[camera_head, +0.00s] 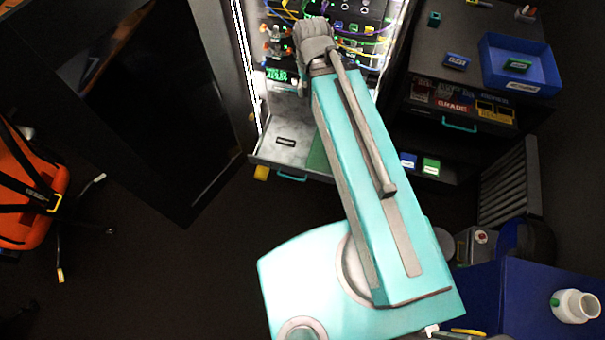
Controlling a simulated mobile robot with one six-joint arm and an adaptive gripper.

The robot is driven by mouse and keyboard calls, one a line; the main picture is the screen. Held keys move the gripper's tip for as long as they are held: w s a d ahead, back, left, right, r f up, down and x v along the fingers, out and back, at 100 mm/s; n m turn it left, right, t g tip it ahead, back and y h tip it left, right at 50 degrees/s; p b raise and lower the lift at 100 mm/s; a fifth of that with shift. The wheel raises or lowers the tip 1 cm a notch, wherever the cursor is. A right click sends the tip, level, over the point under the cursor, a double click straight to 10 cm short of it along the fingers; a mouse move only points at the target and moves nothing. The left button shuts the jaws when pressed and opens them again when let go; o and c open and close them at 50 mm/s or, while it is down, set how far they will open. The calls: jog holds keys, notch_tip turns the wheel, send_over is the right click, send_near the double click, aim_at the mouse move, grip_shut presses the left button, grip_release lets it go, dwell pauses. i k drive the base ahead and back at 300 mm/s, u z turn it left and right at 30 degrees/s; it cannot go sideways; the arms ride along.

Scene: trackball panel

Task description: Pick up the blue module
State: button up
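A small blue module (456,61) with a pale label lies on top of the dark cabinet at the upper right, just left of a blue tray (548,72). Another blue module (408,160) sits on the lower shelf of that cabinet, beside a green module (431,165). I cannot tell which blue one the task means. My gripper cannot be made out; the grey joint at the arm's far end and the rack are all that shows there.
The lit rack (276,72) holds several cabled units, with a pale shelf (290,150) below. The blue tray holds a green module (517,65). A small teal block (434,19) stands on the cabinet (420,55). An orange chair (30,190) is far left. Dark floor lies open between.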

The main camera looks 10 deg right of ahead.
aim_at(458, 62)
jog(key=z, duration=1.4)
